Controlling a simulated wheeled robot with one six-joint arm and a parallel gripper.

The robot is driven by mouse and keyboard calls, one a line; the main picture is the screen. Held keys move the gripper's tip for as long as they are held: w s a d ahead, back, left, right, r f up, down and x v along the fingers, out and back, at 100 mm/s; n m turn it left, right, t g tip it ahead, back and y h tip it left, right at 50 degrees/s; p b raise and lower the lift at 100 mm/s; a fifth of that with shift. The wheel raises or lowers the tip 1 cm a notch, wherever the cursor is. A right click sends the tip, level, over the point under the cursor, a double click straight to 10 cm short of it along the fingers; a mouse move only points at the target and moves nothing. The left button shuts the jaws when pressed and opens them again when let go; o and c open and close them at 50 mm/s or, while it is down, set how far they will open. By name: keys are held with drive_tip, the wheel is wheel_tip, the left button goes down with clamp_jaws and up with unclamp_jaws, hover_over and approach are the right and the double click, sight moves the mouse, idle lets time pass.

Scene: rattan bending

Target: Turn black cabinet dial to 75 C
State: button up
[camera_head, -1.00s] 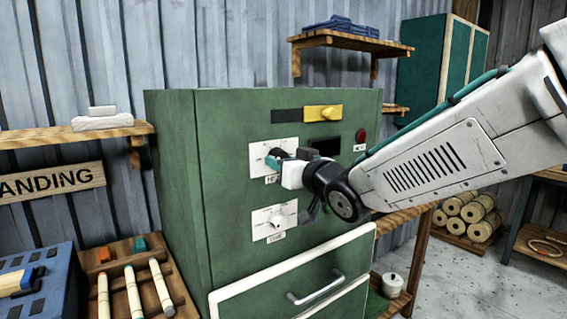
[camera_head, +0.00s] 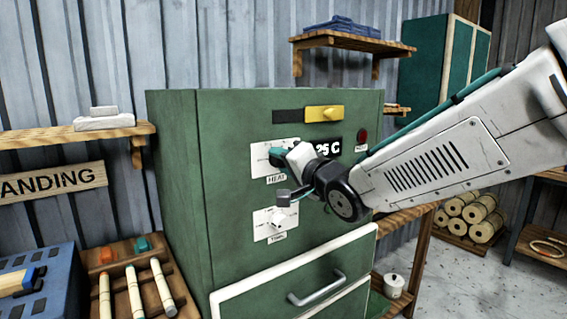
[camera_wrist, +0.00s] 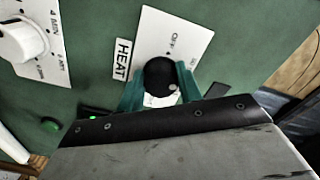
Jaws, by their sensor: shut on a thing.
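The black dial (camera_wrist: 160,76) marked HEAT is on a white plate (camera_head: 268,160) on the front of the green cabinet (camera_head: 240,240). My gripper (camera_head: 279,157) is shut on the dial, its teal fingers (camera_wrist: 130,95) on both sides of it in the wrist view. The word OFF shows on the plate beside the dial. Most other marks on that plate are hidden or too small to read. The dark display (camera_head: 329,147) is partly covered by my gripper and shows what looks like 25 C.
A white dial (camera_head: 276,221) on its own plate sits below the HEAT dial. A yellow handle (camera_head: 323,113) and a red round lamp (camera_head: 362,136) are above and to the right. A drawer with a grey handle (camera_head: 317,288) is lower down. Shelves flank the cabinet.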

drive_tip(key=m, duration=0.8)
drive_tip(key=shift+s+r+m, duration=0.1)
drive_tip(key=shift+m, duration=0.3)
idle(0.4)
drive_tip(key=o, duration=1)
drive_tip(key=shift+r, duration=0.1)
drive_tip(key=v, duration=0.7)
drive_tip(key=shift+s+d, duration=0.15)
drive_tip(key=shift+s, duration=0.2)
